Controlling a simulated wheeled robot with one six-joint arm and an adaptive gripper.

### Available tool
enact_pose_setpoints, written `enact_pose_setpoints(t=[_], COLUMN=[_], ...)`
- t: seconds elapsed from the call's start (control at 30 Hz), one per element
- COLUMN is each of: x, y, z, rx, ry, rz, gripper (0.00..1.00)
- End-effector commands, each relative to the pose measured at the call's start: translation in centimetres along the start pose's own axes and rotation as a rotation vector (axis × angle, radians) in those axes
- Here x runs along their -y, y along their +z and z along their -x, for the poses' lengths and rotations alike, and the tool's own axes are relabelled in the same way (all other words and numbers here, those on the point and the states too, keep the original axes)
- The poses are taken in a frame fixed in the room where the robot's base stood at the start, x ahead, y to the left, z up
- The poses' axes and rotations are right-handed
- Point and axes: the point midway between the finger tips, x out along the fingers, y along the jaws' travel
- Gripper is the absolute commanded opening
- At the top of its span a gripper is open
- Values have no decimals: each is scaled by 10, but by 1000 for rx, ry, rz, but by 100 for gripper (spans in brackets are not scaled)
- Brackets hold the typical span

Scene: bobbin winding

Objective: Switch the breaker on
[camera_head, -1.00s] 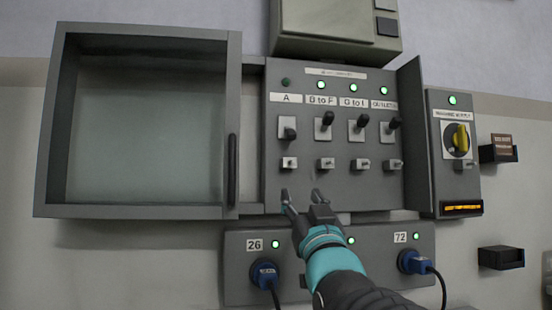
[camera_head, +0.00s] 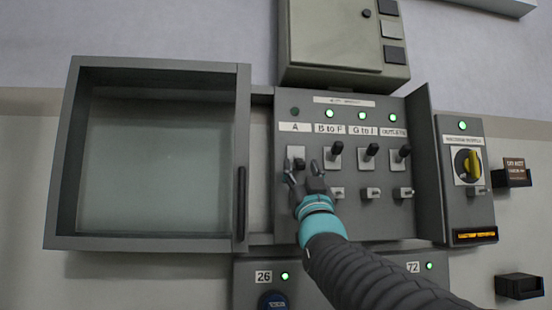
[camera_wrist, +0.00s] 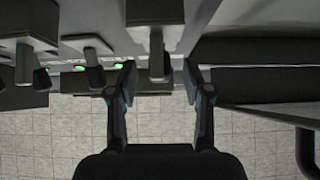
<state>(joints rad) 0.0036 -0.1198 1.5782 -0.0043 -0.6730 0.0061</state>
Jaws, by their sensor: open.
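The breaker panel (camera_head: 345,222) has a row of black levers under labels. The breaker labelled A (camera_head: 296,152) has a dark lamp (camera_head: 295,112) above it, and its lever is mostly hidden behind my gripper. The other levers, such as B to F (camera_head: 336,150), point up under green lamps. My gripper (camera_head: 303,172) is open in front of the lower part of breaker A. In the wrist view my gripper (camera_wrist: 158,82) has a finger on each side of a grey lever (camera_wrist: 157,56); contact with it cannot be told.
An open glazed cabinet door (camera_head: 245,200) stands left of the panel. A side wall (camera_head: 424,165) juts out at its right. A box with a yellow rotary switch (camera_head: 467,163) is further right. A socket panel (camera_head: 250,270) is below.

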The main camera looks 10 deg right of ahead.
Motion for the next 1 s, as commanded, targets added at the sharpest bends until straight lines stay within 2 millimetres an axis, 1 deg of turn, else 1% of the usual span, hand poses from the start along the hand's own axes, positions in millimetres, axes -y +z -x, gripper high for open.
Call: enact_pose_setpoints(t=[0.03, 0.2, 0.33, 0.57, 0.6, 0.67, 0.7, 0.77, 0.8, 1.0], x=[0, 0, 0, 0, 0, 0, 0, 0, 0, 0], y=[-1, -1, 0, 0, 0, 0, 0, 0, 0, -1], z=[-8, -23, -27, -27, -27, -27, -27, -27, -27, -27], rx=[-1, 0, 1, 0, 0, 0, 0, 0, 0, 4], ry=[0, 0, 0, 0, 0, 0, 0, 0, 0, 0], rz=[0, 0, 0, 0, 0, 0, 0, 0, 0, 0], gripper=[50, 50, 50, 50, 45, 30, 20, 5, 0, 0])
